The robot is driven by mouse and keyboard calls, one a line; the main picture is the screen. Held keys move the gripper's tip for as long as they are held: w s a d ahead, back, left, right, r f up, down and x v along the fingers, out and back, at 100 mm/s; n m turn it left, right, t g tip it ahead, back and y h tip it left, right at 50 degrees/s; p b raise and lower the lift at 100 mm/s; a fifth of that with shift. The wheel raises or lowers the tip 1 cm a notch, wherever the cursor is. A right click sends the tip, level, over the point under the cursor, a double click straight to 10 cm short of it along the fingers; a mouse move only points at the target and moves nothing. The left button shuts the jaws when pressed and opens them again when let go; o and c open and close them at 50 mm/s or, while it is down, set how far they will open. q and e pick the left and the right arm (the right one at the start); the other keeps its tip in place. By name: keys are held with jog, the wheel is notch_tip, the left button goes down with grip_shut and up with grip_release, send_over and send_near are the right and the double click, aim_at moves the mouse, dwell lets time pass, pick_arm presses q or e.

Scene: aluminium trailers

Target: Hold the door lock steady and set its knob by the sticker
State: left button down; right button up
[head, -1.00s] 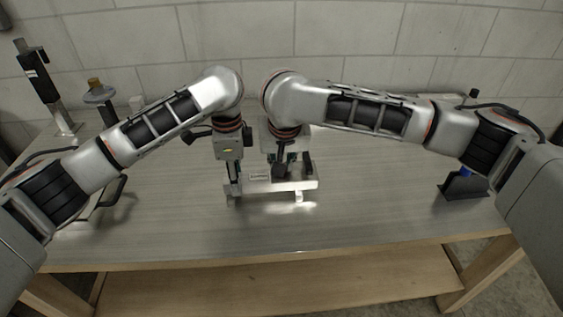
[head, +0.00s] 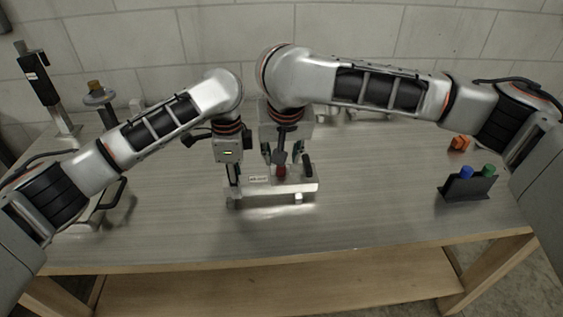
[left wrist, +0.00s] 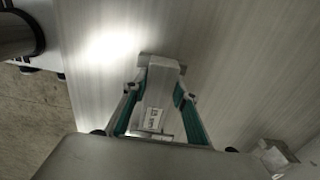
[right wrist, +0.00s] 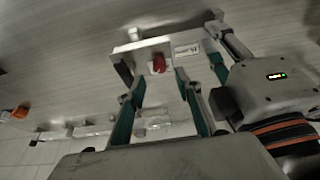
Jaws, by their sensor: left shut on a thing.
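The door lock (head: 295,185) is a pale metal bar on the bench. It carries a red knob (head: 281,171), a black upright part at its right end and a white sticker (head: 258,179) too small to read; the sticker also shows in the left wrist view (left wrist: 153,118). My left gripper (head: 233,189) is shut on the lock's left end. My right gripper (head: 281,154) is above the knob. In the right wrist view its fingers (right wrist: 159,88) are apart, with the red knob (right wrist: 158,64) beyond them, apparently untouched.
A black holder (head: 466,188) with a blue and a green piece stands at the right, with an orange piece (head: 460,143) behind it. A stand with a round top (head: 99,96) is at the left. The front of the bench (head: 330,228) is clear.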

jog(key=v, duration=0.6)
jog(key=shift+r, duration=0.2)
jog(key=shift+s, duration=0.1)
pick_arm(q)
jog(key=c, duration=1.5)
grip_release()
jog(key=shift+r, duration=0.1)
